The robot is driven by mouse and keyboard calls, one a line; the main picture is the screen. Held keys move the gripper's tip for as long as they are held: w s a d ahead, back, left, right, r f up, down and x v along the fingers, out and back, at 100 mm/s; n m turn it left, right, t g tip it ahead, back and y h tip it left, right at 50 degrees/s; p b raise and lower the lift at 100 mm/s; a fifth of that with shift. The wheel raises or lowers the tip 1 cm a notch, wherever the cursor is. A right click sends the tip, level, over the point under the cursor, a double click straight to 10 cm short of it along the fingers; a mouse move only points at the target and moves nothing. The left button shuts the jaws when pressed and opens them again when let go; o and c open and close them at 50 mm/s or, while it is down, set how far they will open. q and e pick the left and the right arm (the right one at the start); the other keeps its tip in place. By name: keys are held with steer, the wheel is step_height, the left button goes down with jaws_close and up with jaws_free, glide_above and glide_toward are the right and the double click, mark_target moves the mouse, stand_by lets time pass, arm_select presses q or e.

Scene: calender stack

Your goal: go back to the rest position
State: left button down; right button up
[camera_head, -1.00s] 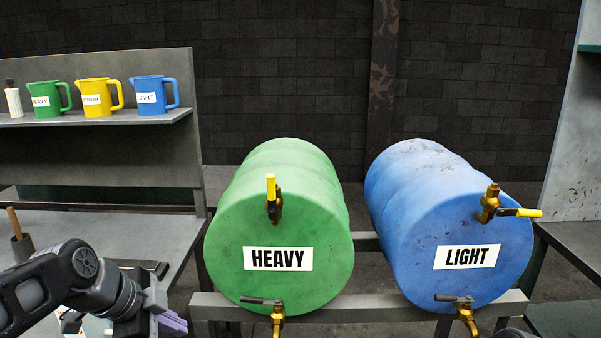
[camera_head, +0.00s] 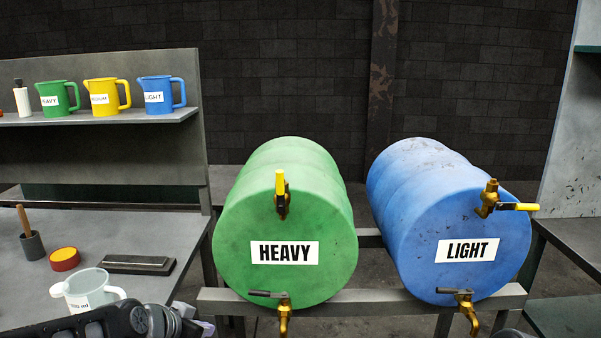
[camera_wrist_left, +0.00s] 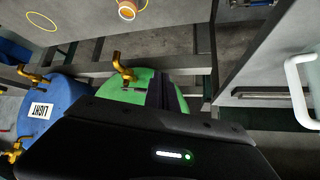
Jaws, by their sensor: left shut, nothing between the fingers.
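My left gripper (camera_head: 207,327) is at the bottom edge of the head view, left of the green drum labelled HEAVY (camera_head: 285,215). It is partly cut off, shut and empty. My left forearm lies low across the bottom left corner. In the left wrist view the dark fingers (camera_wrist_left: 165,92) show in front of the green drum (camera_wrist_left: 120,93). My right gripper is out of view.
A clear measuring jug (camera_head: 88,290) stands on the left workbench, close behind my left arm. A dark block (camera_head: 139,264), a red-and-yellow tin (camera_head: 65,259) and a grey cup (camera_head: 32,246) are beyond it. The blue drum labelled LIGHT (camera_head: 440,215) is at the right.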

arm_select(q)
steer(key=s+d+f+n+g, duration=0.1)
steer(key=s+d+f+n, duration=0.15)
steer(key=f, duration=0.55)
steer(key=s+d+f+n+g, duration=0.1)
steer(key=s+d+f+n, duration=0.15)
steer(key=f, duration=0.55)
steer(key=s+d+f+n+g, duration=0.1)
steer(key=s+d+f, duration=0.15)
steer(key=f, duration=0.55)
steer(key=s+d+f+g, duration=0.2)
steer(key=s+f, duration=0.4)
steer(key=s, duration=0.4)
steer(key=s+d+f+n+g+h, duration=0.1)
steer(key=s+d+f+g, duration=0.1)
steer(key=s+f, duration=0.5)
steer(key=s+d, duration=0.1)
steer(key=s, duration=0.2)
steer(key=shift+s+d+f+g, duration=0.15)
steer(key=shift+s+f+g, duration=0.15)
steer(key=shift+g, duration=0.1)
